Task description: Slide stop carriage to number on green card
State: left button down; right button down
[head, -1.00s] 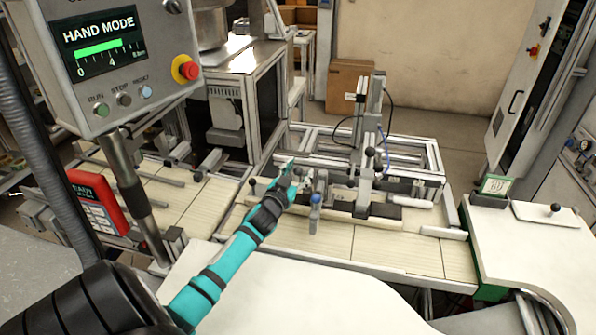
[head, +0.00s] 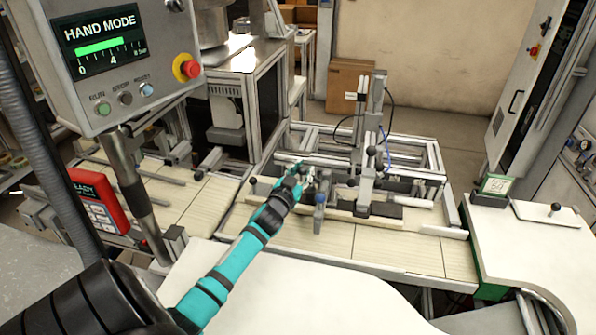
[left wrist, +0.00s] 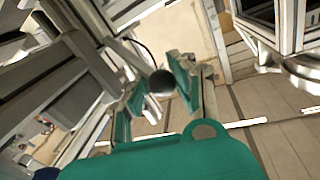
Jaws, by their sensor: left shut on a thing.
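My left gripper (head: 300,172) is at the left part of the long stop rail (head: 345,216). In the left wrist view its two teal fingers (left wrist: 158,90) are around a dark round knob (left wrist: 161,83), and it is shut on it. The stop carriage (head: 319,199), a small grey block with a blue-topped lever, stands on the rail just right of my gripper; my fingers partly hide the area beside it. The green-framed card (head: 496,185) stands at the right; its number is too small to read surely. My right gripper is out of view.
A clamp column (head: 369,150) with dark knobs stands on the rail right of the carriage. A control panel (head: 120,60) reading HAND MODE is at the upper left, with a red device (head: 93,200) below. A white table (head: 290,285) lies in front.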

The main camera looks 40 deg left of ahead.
pick_arm(q)
jog(key=d, duration=0.1)
jog(key=w+d, duration=0.2)
jog(key=shift+d+f, duration=0.15)
jog(key=shift+d, duration=0.25)
jog(key=c, duration=1.1)
grip_release()
jog(key=shift+a, duration=0.1)
jog(key=shift+o, duration=0.2)
jog(key=shift+s, duration=0.1)
jog(key=v, duration=1.2)
